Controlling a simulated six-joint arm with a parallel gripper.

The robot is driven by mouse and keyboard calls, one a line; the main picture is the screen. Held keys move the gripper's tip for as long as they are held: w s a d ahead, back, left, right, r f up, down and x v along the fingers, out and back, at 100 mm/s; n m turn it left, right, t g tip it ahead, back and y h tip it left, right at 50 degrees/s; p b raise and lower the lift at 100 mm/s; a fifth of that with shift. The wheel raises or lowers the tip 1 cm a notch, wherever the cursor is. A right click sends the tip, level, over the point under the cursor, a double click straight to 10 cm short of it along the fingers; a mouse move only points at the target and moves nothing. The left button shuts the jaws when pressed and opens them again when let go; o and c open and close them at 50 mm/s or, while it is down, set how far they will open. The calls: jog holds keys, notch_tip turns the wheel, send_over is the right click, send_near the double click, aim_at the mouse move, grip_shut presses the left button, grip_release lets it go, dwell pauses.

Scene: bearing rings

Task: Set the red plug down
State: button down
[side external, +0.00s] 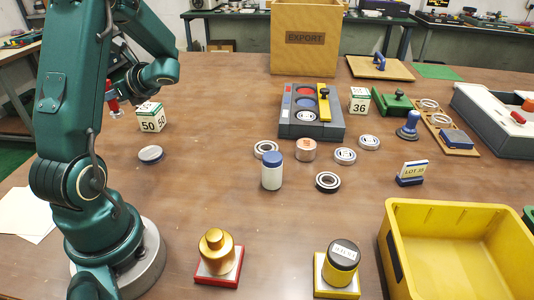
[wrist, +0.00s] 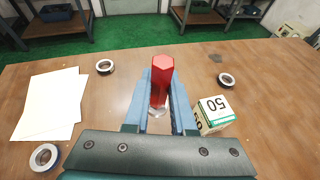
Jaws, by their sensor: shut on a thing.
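The red plug (wrist: 161,82) is held upright-looking between the blue fingers of my gripper (wrist: 160,100) in the wrist view. A pale rounded edge shows at its near end; I cannot tell what it is. In the side external view the red plug (side external: 113,105) shows at the far left, beside my arm and left of a white-and-green cube marked 50 (side external: 150,118). My gripper is shut on the plug. It appears to be above the table, but its exact height cannot be told.
In the wrist view, the cube (wrist: 214,115) stands close right of the fingers. Bearing rings (wrist: 105,66) (wrist: 226,79) (wrist: 45,157) lie around, with white paper (wrist: 50,103) at left. A grey tray (side external: 311,130), several rings and a yellow bin (side external: 393,246) are farther right.

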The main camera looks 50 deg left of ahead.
jog(key=s+d+f+n+g+h, duration=0.1)
jog(key=d+f+n+g+h, duration=0.2)
jog(key=d+n+h, duration=0.55)
jog(key=s+d+f+n+g+h, duration=0.1)
jog(key=d+f+n+g+h, duration=0.25)
jog(key=d+n+h, duration=0.5)
jog(key=w+d+r+n+t+h, duration=0.4)
jog(key=w+d+n+t, duration=0.2)
jog(key=w+d, duration=0.15)
jog(key=w+d+r+n+t+h, duration=0.3)
jog(key=w+d+n+t+h, duration=0.15)
jog(key=w+d+n, duration=0.35)
jog(key=shift+w+d+f+m+t, duration=0.15)
jog(key=shift+d+f+m, duration=0.4)
jog(key=shift+d+f, duration=2.3)
jog(key=shift+d+f+m+t, duration=0.15)
jog(key=shift+d+f+m, duration=0.4)
jog(key=shift+d+f, duration=2.3)
jog(key=shift+d+r, duration=0.1)
jog(key=shift+r, duration=0.05)
jog(key=c, duration=0.8)
grip_release()
jog(key=shift+o, duration=0.2)
